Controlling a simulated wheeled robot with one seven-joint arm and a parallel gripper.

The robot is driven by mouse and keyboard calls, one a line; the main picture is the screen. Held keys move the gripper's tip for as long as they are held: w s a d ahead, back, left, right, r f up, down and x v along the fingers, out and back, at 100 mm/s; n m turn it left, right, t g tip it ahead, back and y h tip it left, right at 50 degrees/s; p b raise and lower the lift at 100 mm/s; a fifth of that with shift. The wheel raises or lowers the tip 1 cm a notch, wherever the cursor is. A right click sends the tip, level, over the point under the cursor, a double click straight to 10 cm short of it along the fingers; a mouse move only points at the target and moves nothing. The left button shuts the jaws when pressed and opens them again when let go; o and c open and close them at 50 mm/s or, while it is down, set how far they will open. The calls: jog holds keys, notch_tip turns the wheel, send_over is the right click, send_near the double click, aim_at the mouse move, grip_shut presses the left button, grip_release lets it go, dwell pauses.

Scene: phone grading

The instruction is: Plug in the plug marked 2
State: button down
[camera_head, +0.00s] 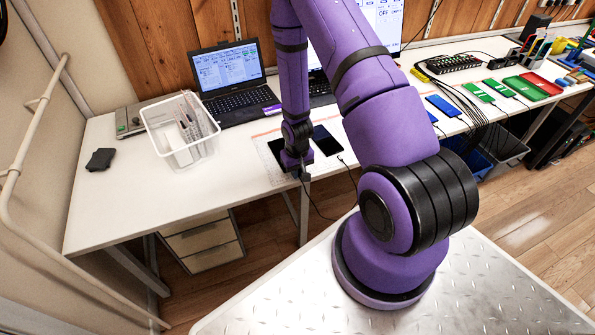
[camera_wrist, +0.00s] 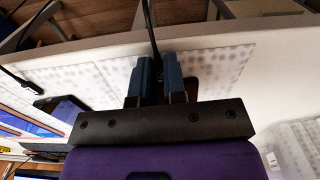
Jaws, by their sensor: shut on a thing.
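My gripper (camera_head: 300,168) is low over the near edge of the white table. In the wrist view its two blue-grey fingers (camera_wrist: 160,82) are closed around the end of a black cable (camera_wrist: 151,25), which runs away over the table edge. The plug at that end is mostly hidden between the fingers, and no number on it can be read. A dark phone (camera_head: 326,140) lies just right of the gripper; part of it shows in the wrist view (camera_wrist: 62,112). A second cable end (camera_head: 341,158) lies at its near edge; I cannot tell whether it is plugged in.
A clear bin (camera_head: 180,140) with papers stands left, near an open laptop (camera_head: 230,80). A dark pouch (camera_head: 100,159) lies at the far left. Blue and green phones (camera_head: 443,105) and a black multi-port box (camera_head: 454,63) are at the right. The left front tabletop is clear.

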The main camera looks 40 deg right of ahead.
jog(key=shift+w, duration=0.1)
dwell(0.7)
jog(key=c, duration=1.1)
grip_release()
jog(key=shift+s+a+r, duration=0.1)
jog(key=shift+s+r, duration=0.15)
jog(key=shift+r, duration=1)
jog(key=shift+s+r, duration=0.25)
jog(key=shift+r, duration=1)
